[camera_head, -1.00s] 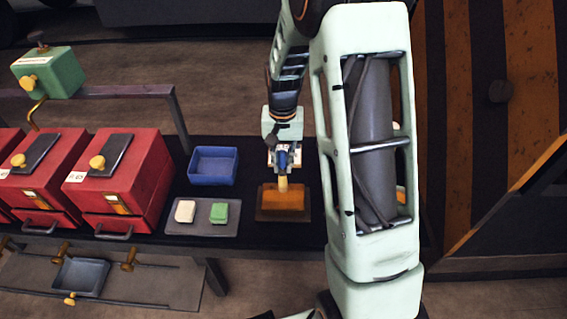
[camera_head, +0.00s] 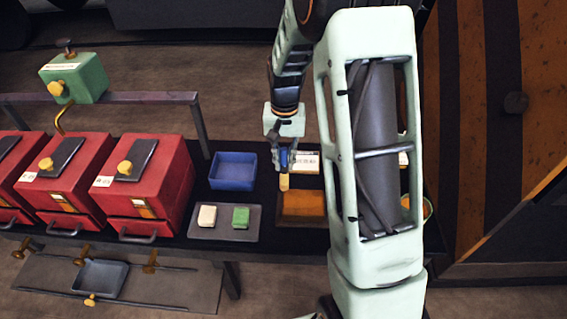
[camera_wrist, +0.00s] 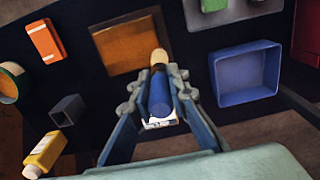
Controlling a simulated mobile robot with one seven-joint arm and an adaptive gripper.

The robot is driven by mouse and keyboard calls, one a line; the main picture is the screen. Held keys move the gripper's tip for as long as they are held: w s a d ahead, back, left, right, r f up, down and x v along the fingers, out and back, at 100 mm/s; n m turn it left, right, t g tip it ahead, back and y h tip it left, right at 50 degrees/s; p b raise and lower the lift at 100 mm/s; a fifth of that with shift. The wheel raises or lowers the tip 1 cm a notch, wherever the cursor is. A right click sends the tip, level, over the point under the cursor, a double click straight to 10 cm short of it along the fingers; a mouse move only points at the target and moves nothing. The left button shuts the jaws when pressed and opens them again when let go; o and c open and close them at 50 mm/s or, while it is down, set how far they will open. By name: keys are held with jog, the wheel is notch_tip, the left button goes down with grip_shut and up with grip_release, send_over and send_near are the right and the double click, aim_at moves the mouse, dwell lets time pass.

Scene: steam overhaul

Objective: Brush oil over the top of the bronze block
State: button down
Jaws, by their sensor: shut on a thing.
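The bronze block (camera_head: 303,203), orange-brown, sits on a dark tray at the right of the black table. It also shows in the wrist view (camera_wrist: 122,45). My gripper (camera_head: 285,158) is shut on a brush with a blue handle (camera_wrist: 159,96) and a pale yellow tip (camera_head: 284,182). The brush points down, its tip at the block's back-left corner in the head view. In the wrist view the tip (camera_wrist: 158,57) overlaps the block's near right edge. I cannot tell whether it touches. My arm hides part of the table on the right.
A blue tray (camera_head: 233,171) and a grey tray (camera_head: 248,237) with a white and a green block lie left of the bronze block. Red boxes (camera_head: 148,178) stand further left. The wrist view shows a yellow bottle (camera_wrist: 43,153), a grey square tube (camera_wrist: 69,110) and an orange block (camera_wrist: 44,40).

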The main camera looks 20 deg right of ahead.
aim_at(284, 149)
jog(key=shift+r+p, duration=1.3)
jog(key=shift+r, duration=0.85)
jog(key=shift+s+p, duration=0.15)
jog(key=shift+p, duration=0.15)
